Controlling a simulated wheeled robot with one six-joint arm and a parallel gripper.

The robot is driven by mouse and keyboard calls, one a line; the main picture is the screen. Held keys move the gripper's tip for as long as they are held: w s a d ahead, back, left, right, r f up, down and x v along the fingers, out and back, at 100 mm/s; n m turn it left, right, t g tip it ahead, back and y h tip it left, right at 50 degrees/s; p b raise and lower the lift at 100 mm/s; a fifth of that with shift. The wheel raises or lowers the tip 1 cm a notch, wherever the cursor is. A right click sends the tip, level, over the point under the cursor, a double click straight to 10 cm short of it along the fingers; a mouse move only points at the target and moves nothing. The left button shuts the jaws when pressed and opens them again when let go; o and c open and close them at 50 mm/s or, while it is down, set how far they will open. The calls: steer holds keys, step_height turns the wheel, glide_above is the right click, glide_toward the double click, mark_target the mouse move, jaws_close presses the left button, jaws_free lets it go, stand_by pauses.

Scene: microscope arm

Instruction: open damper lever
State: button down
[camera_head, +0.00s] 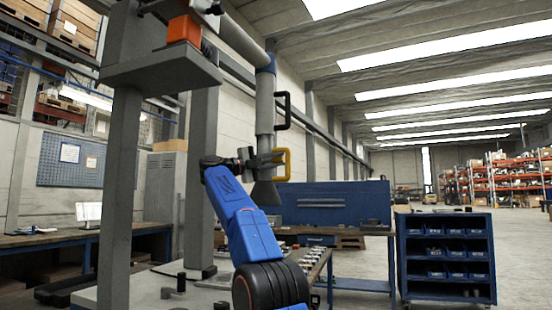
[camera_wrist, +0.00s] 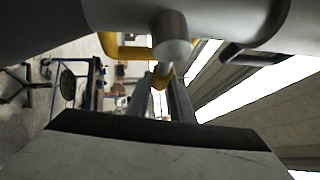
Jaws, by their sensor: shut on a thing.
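The grey suction arm's tube (camera_head: 265,105) hangs down and ends in a flared hood (camera_head: 265,193). A yellow loop handle (camera_head: 285,160) sticks out on the right just above the hood; it also shows in the wrist view (camera_wrist: 128,52). My gripper (camera_head: 256,160) is at the tube's left side, level with the handle. In the wrist view my gripper (camera_wrist: 163,88) is shut on a small yellow end (camera_wrist: 160,78), which looks like the damper lever, below a round grey stub (camera_wrist: 171,45). The lever is hidden in the head view, and its angle cannot be told.
A black loop handle (camera_head: 284,110) sits higher on the tube. A grey post (camera_head: 118,200) with a shelf stands at left. A blue workbench (camera_head: 325,205) and a blue bin rack (camera_head: 446,258) stand behind at right. The air right of the hood is free.

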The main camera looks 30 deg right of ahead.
steer(key=shift+f+m, duration=0.2)
steer(key=shift+m, duration=0.2)
steer(key=shift+y, duration=0.3)
steer(key=c, duration=1.5)
jaws_free()
steer(key=shift+c, duration=0.2)
steer(key=w+a+f, duration=0.1)
steer(key=a+f, duration=0.1)
steer(key=a, duration=0.9)
steer(key=shift+w+a, duration=0.25)
steer(key=shift+a, duration=0.1)
